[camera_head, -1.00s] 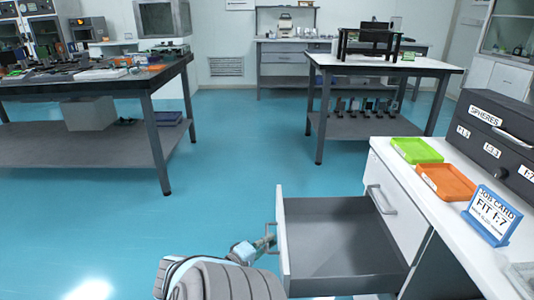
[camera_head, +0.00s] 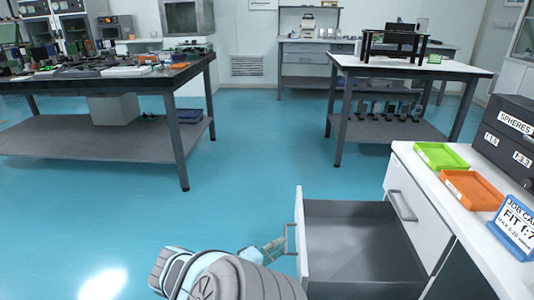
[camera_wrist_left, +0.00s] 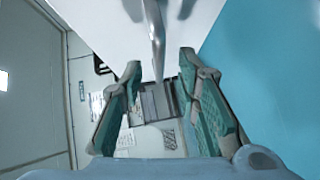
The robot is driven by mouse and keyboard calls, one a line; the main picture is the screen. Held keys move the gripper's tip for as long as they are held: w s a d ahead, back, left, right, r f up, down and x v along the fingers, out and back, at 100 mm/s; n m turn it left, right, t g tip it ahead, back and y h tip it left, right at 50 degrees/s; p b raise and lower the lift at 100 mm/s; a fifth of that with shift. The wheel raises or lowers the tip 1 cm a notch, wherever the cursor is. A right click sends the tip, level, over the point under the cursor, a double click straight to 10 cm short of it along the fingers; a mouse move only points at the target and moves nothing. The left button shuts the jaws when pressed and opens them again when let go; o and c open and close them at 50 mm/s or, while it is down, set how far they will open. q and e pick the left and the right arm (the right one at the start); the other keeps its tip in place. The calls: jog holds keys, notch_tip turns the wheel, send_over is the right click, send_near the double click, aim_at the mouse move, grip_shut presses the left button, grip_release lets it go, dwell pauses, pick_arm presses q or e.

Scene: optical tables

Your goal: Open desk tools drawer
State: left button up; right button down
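The desk tools drawer (camera_head: 350,240) is pulled out from the white desk at the lower right and looks empty inside. Its front panel (camera_head: 301,235) faces left and carries a bar handle (camera_head: 289,239). My left gripper (camera_head: 279,246) is at this handle, its arm coming in from the bottom. In the left wrist view, the fingers of my left gripper (camera_wrist_left: 160,63) are spread apart. The grey handle (camera_wrist_left: 157,45) lies between and beyond the fingertips, with no clear grip on it. The white drawer front (camera_wrist_left: 100,25) shows behind it. My right gripper is not in view.
The white desk top (camera_head: 425,185) holds a green tray (camera_head: 441,156), an orange tray (camera_head: 471,190), a job card (camera_head: 514,232) and a dark SPHERES case (camera_head: 505,135). A closed drawer front (camera_head: 420,215) has its own handle. Blue floor left of the drawer is clear.

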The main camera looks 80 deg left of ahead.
pick_arm(q)
jog(key=v, duration=0.7)
jog(key=shift+s+d, duration=0.2)
jog(key=shift+s, duration=0.1)
